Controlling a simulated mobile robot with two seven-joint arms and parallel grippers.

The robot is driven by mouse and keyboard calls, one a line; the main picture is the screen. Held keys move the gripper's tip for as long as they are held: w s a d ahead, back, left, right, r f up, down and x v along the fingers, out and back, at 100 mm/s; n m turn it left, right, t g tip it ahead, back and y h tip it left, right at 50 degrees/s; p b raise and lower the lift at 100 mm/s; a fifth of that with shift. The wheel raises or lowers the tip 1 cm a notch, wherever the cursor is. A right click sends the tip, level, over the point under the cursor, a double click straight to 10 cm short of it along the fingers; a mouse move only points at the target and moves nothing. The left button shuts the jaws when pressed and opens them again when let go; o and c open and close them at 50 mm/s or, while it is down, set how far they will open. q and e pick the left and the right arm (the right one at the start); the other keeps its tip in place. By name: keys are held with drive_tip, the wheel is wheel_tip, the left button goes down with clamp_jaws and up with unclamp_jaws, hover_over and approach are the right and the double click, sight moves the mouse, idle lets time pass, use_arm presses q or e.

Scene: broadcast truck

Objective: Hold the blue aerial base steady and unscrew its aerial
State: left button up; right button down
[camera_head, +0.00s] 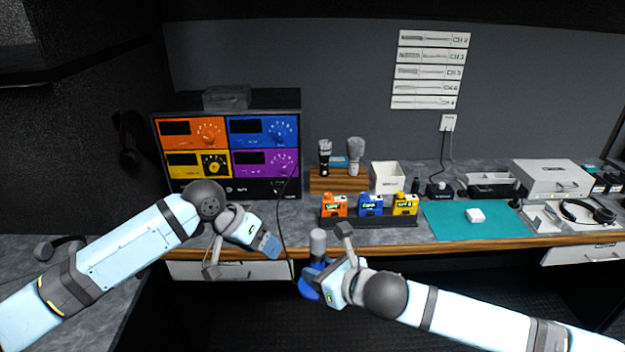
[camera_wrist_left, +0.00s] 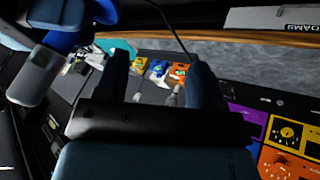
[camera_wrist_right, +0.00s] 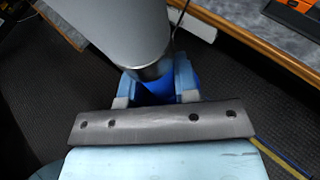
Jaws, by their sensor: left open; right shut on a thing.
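The blue aerial base (camera_head: 309,284) is held off the table, in front of its edge, by my right gripper (camera_head: 325,273). In the right wrist view the fingers close on the blue base (camera_wrist_right: 155,92). The grey aerial (camera_head: 318,243), a thick cylinder, stands up from the base; it fills the top of the right wrist view (camera_wrist_right: 112,30), its metal collar against the blue. My left gripper (camera_head: 241,258) is open and empty, to the left of the aerial and apart from it. The left wrist view shows the aerial (camera_wrist_left: 36,74) outside its fingers, at the left.
Behind, a dark rack holds orange, blue and yellow packs (camera_head: 370,205). A black cable (camera_head: 281,220) hangs down past the table edge (camera_head: 470,248) between my grippers. A teal mat (camera_head: 450,228) lies right.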

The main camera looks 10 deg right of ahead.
use_arm(q)
drive_tip(key=w+a+r+n+g+y, duration=0.1)
drive_tip(key=w+a+r, duration=0.15)
drive_tip(key=r, duration=0.35)
drive_tip(key=w+a+r+y, duration=0.1)
drive_tip(key=a+r+y, duration=0.1)
drive_tip(key=a+r, duration=0.3)
wheel_tip(320, 180, up, 7)
drive_tip(key=m+y, duration=0.2)
drive_tip(key=m, duration=1)
hover_over(320, 233)
drive_tip(key=a, duration=0.1)
drive_tip(key=f, duration=0.7)
drive_tip(key=d+f, duration=0.1)
drive_tip(key=f, duration=0.3)
drive_tip(key=shift+c, duration=0.4)
drive_tip(key=c, duration=1)
drive_tip(key=o, duration=1)
